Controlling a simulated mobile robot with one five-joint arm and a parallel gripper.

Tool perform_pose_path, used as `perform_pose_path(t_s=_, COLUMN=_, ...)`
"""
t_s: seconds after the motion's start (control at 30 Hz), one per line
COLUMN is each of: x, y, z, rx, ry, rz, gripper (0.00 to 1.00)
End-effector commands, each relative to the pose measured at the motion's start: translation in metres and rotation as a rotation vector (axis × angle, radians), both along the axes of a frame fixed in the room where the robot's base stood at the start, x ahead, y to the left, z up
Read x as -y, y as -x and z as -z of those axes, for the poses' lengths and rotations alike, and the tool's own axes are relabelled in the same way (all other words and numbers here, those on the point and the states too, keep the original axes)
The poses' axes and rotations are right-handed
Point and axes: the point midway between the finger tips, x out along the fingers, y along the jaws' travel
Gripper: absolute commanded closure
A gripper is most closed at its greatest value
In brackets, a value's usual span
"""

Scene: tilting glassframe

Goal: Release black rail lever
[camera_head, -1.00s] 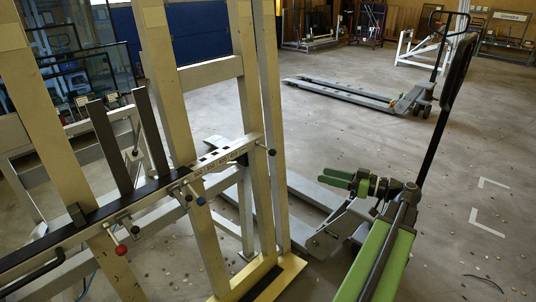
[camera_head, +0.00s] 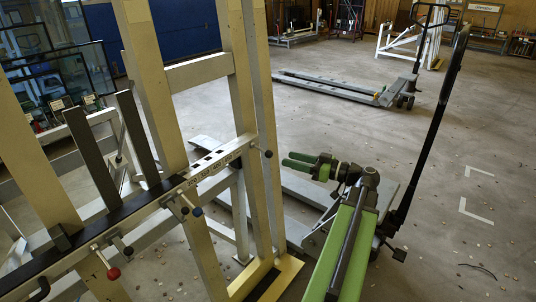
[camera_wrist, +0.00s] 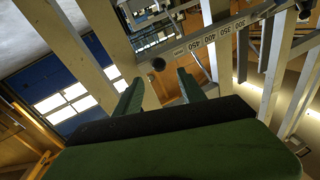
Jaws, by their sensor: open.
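A black ball-ended lever (camera_head: 267,153) sticks out at the right end of the rail (camera_head: 215,162), on the tilted cream frame. It also shows in the wrist view as a round black knob (camera_wrist: 158,64), just beyond the fingertips and roughly between them. My gripper (camera_head: 284,160) has green fingers, open and empty, pointing left at the rail end. A small gap separates it from the knob. The wrist view shows both fingers (camera_wrist: 160,79) apart.
The frame's cream uprights (camera_head: 257,110) stand close to my gripper's left. Two dark upright bars (camera_head: 137,138) rise from the rail. Floor on the right is mostly clear.

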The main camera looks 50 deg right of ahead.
Motion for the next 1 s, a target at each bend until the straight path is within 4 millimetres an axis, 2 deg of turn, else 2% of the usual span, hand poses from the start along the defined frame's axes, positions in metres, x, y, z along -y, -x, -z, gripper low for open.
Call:
perform_pose_path(t_s=0.2, x=-0.015, y=-0.050, z=0.000, rx=0.000, ry=0.000, rz=0.000, gripper=0.52)
perform_pose_path(t_s=0.4, x=-0.024, y=-0.081, z=0.000, rx=0.000, ry=0.000, rz=0.003, gripper=0.52)
perform_pose_path(t_s=0.57, x=-0.027, y=-0.089, z=0.000, rx=0.000, ry=0.000, rz=0.005, gripper=0.52)
perform_pose_path(t_s=0.8, x=-0.027, y=-0.089, z=0.000, rx=0.000, ry=0.000, rz=0.006, gripper=0.54)
perform_pose_path(t_s=1.0, x=-0.026, y=-0.088, z=0.000, rx=0.000, ry=0.000, rz=0.006, gripper=0.80)
